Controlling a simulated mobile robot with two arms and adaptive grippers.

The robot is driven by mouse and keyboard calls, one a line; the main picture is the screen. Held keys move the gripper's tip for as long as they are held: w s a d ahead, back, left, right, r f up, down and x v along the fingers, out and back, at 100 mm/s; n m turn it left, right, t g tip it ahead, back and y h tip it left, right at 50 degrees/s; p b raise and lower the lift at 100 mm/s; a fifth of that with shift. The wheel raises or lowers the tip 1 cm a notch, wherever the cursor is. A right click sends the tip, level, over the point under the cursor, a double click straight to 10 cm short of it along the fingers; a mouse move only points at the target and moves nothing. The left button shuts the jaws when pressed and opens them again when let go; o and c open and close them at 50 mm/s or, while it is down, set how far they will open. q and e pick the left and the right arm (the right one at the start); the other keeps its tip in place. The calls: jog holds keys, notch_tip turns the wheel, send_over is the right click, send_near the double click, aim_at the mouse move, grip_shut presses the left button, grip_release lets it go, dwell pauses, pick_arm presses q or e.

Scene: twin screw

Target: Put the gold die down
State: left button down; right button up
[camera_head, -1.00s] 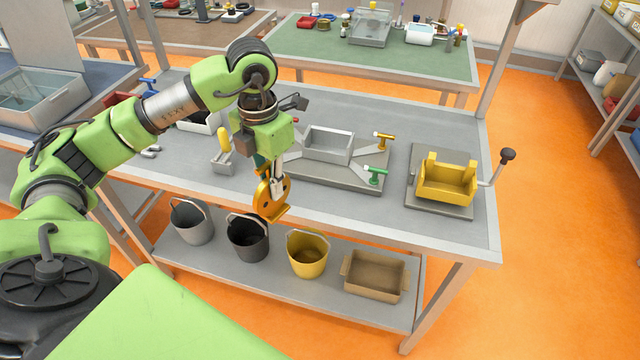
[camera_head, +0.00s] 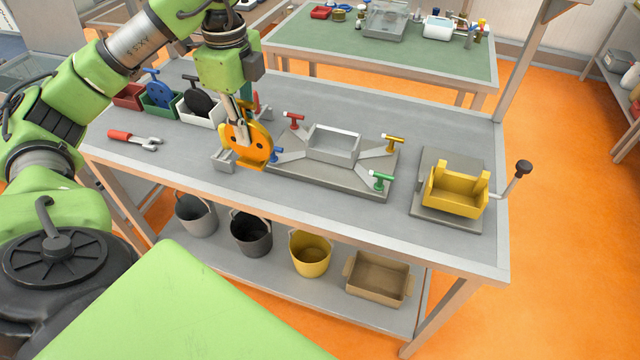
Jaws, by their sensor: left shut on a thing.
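The gold die (camera_head: 258,150), an orange-gold disc with small holes and a flat foot, hangs upright from my left gripper (camera_head: 240,132). The gripper is shut on it, with its fingers across the disc's face. The die appears over the near left part of the grey bench (camera_head: 300,213); its exact height above the top cannot be told. It partly hides a small grey metal holder (camera_head: 223,161) at its left. My right gripper is not in view.
A fixture plate with a grey box (camera_head: 334,144) and several coloured clamps stands right of the die. A yellow cradle (camera_head: 458,190) with a crank is farther right. White (camera_head: 195,118) and green (camera_head: 156,108) bins holding dies, and a red-handled wrench (camera_head: 135,139), lie left.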

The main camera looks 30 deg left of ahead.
pick_arm(q)
jog(key=w+d+f+p, duration=0.6)
jog(key=w+d+f, duration=0.2)
jog(key=w+f, duration=0.3)
jog(key=shift+f+p, duration=0.4)
jog(key=shift+f, duration=0.5)
jog(key=shift+d, duration=0.1)
jog(key=shift+f, duration=0.1)
jog(key=c, duration=2.1)
grip_release()
